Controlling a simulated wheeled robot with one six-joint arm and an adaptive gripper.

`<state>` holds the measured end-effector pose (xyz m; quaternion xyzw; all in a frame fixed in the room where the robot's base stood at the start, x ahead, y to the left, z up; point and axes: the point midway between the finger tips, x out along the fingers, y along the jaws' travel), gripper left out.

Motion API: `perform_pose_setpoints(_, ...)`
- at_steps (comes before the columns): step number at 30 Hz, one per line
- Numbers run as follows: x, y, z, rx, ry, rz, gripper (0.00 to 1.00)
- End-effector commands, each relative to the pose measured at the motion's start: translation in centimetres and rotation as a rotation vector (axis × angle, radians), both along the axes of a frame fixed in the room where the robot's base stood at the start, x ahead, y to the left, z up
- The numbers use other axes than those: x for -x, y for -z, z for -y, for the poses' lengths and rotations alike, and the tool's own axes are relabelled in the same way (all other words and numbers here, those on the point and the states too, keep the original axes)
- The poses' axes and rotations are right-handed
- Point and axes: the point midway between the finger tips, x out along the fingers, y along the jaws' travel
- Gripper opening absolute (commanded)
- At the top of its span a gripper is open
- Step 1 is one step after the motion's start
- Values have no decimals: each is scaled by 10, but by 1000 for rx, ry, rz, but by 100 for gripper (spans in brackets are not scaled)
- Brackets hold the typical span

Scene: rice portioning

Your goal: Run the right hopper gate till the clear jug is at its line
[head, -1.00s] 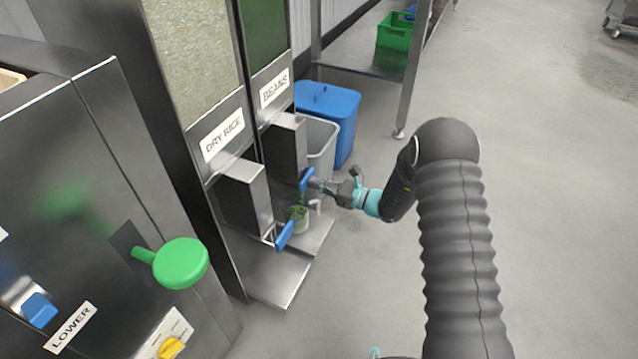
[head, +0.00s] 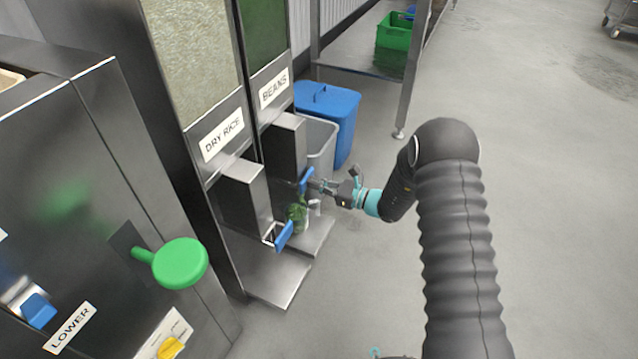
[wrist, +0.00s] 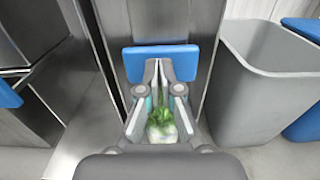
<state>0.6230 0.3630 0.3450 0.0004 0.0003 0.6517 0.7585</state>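The right hopper, labelled BEANS (head: 274,88), has a blue gate paddle (head: 306,179) at its spout. The paddle also shows in the wrist view (wrist: 160,62) as a wide bar. My gripper (head: 314,184) is at this paddle. In the wrist view its fingertips (wrist: 157,66) are close together against the paddle's lower part, with nothing visible between them. The clear jug (head: 299,227) stands under the spout with green beans inside; it also shows below my fingers in the wrist view (wrist: 162,134). Its fill line cannot be made out.
The DRY RICE hopper (head: 222,137) stands to the left with its own blue paddle (head: 284,236). A grey bin (head: 322,150) and a blue lidded bin (head: 335,112) stand behind the spouts. A green knob (head: 181,263) sticks out at front left.

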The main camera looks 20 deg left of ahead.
Motion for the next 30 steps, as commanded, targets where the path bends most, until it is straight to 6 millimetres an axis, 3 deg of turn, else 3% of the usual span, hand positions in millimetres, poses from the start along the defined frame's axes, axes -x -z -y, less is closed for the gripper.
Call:
perform_pose_setpoints(5, 0, -3, 10, -3, -1, 8, 0)
perform_pose_setpoints(21, 15, -1, 115, -1, 3, 0, 0)
perform_pose_setpoints(30, 20, 0, 136, -1, -3, 0, 0)
